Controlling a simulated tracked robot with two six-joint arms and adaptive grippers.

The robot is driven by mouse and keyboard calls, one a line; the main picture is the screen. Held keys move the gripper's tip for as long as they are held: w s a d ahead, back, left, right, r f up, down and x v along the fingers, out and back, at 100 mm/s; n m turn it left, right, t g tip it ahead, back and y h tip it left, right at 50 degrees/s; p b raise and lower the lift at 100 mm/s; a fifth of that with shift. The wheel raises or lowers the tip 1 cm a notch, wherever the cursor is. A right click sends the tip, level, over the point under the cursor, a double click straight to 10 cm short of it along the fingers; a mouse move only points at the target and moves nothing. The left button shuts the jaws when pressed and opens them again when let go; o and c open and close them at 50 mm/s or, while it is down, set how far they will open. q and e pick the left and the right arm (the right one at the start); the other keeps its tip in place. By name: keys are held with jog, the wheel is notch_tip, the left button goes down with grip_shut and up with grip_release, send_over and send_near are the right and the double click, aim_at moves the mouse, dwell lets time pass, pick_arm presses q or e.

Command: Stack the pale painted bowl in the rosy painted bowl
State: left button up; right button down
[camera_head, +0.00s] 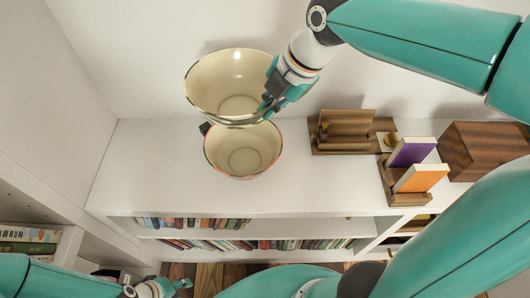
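The pale painted bowl (225,85), cream with a dark patterned rim, is in the upper middle of the head view. My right gripper (270,102) is at its right rim and appears closed on it. The bowl seems held above the shelf top, and its near side overlaps the far rim of the rosy painted bowl. The rosy painted bowl (243,155), cream inside with a pinkish rim, stands upright on the white shelf top just nearer to me. My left gripper (182,285) is low at the bottom left, away from both bowls; its finger opening is unclear.
A small dark object (205,128) shows partly behind the bowls. Right of them stand a wooden holder (345,130), a stand with purple (411,151) and orange (420,178) books, and a wooden box (482,150). The white shelf top (145,165) is clear at left.

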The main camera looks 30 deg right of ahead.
notch_tip(320, 180, down, 15)
jog(key=shift+r+b, duration=0.1)
jog(key=shift+b, duration=0.6)
jog(key=shift+f+b, duration=0.6)
jog(key=shift+f, duration=0.1)
jog(key=c, duration=1.3)
grip_release()
